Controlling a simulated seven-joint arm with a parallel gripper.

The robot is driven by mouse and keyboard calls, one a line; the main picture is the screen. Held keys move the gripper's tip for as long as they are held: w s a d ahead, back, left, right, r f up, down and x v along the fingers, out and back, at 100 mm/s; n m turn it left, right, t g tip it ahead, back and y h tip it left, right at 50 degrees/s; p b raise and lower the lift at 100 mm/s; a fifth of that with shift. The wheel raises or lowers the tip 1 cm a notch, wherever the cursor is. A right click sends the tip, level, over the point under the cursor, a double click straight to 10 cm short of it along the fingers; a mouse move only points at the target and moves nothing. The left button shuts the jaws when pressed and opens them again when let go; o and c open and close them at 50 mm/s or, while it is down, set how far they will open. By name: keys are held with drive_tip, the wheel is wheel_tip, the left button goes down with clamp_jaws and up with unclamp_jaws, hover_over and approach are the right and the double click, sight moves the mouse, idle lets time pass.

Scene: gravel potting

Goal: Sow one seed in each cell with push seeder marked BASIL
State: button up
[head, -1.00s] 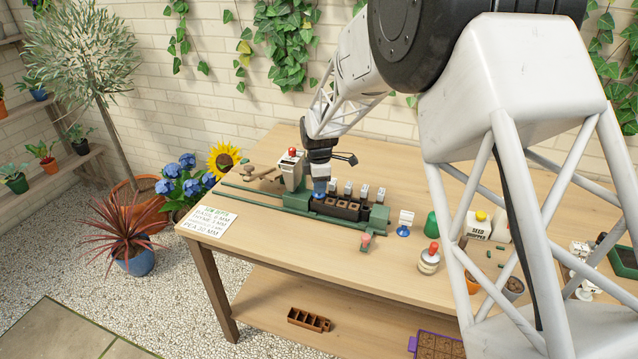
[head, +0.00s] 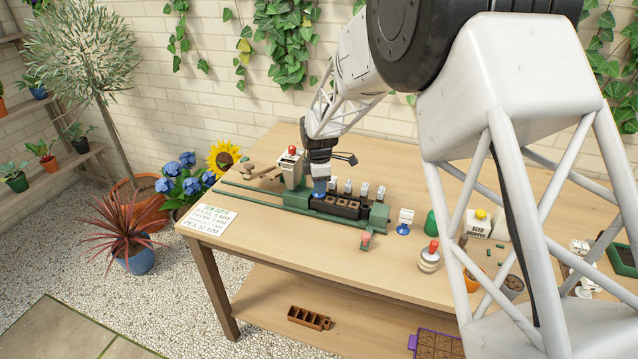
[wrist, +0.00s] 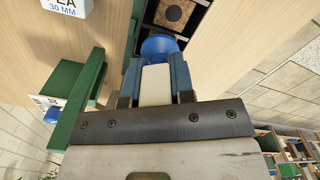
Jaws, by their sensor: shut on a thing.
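My gripper (head: 319,172) is shut on a white push seeder with a blue round end (wrist: 160,46). I cannot read a marking on the seeder. It is over the left end of the black cell strip (head: 352,213), which sits in a green holder (head: 378,222). Whether the end touches a cell is hidden. No seeds can be made out in the cells.
Several white tags stand behind the strip, and a tag reading 30 MM (wrist: 66,6) shows in the wrist view. A sow-depth card (head: 208,221) lies at the table's left. A blue-based stand (head: 404,228), red-topped jar (head: 429,258) and seed hopper (head: 478,226) stand to the right.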

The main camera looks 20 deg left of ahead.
drive_tip(key=shift+f, duration=0.45)
idle(1.1)
drive_tip(key=shift+r, duration=1.55)
drive_tip(key=shift+d+r, duration=0.3)
drive_tip(key=shift+d, duration=0.65)
drive_tip(key=shift+d+r, duration=0.25)
drive_tip(key=shift+d, duration=0.7)
drive_tip(key=shift+f, duration=0.15)
drive_tip(key=shift+f, duration=1.25)
drive_tip(key=shift+f, duration=0.7)
